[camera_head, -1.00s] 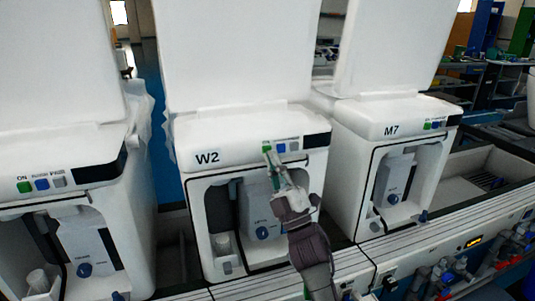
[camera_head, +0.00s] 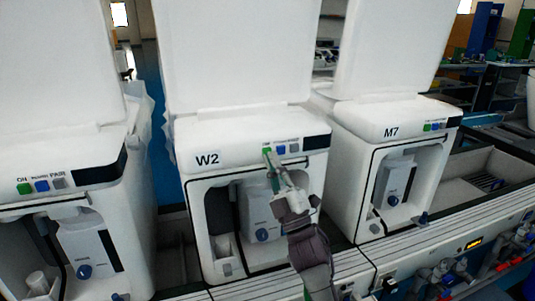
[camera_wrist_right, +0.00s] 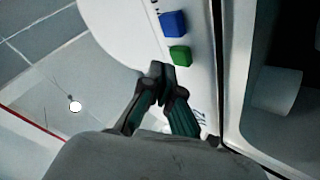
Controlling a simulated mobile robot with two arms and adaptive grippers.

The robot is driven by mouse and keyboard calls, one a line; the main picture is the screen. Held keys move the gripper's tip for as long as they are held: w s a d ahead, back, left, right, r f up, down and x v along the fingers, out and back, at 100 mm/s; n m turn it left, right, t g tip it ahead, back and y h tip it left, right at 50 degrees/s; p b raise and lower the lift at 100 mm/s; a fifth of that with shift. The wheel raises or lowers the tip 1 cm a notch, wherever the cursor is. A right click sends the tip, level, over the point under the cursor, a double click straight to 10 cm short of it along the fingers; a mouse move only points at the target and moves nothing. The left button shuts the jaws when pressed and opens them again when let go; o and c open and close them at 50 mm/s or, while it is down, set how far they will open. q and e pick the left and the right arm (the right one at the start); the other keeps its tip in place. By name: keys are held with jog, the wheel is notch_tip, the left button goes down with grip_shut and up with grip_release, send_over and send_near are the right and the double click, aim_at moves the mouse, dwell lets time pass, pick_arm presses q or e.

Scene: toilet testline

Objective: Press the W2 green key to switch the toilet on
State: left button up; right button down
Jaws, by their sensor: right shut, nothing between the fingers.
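The W2 toilet (camera_head: 240,127) stands in the middle of the head view, with its label at the left of its front panel. Its green key (camera_head: 267,150) is at the left end of a row with a blue key (camera_head: 281,149) and a grey key. My right gripper (camera_head: 268,156) is shut and empty, its tip at or just below the green key; contact cannot be told here. In the right wrist view, the green key (camera_wrist_right: 180,55) lies just beyond the shut fingertips (camera_wrist_right: 158,72), with the blue key (camera_wrist_right: 173,24) past it. My left gripper is not in view.
The M7 toilet (camera_head: 395,119) stands to the right and another toilet (camera_head: 60,150) to the left, each with its own green, blue and grey keys. Raised white lids stand behind the panels. A conveyor edge (camera_head: 350,262) runs along the front.

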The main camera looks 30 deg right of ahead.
jog(key=shift+w, duration=0.15)
dwell(0.3)
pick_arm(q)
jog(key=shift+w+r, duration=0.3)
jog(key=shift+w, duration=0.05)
pick_arm(e)
jog(key=shift+w+d, duration=0.1)
jog(key=shift+w, duration=0.2)
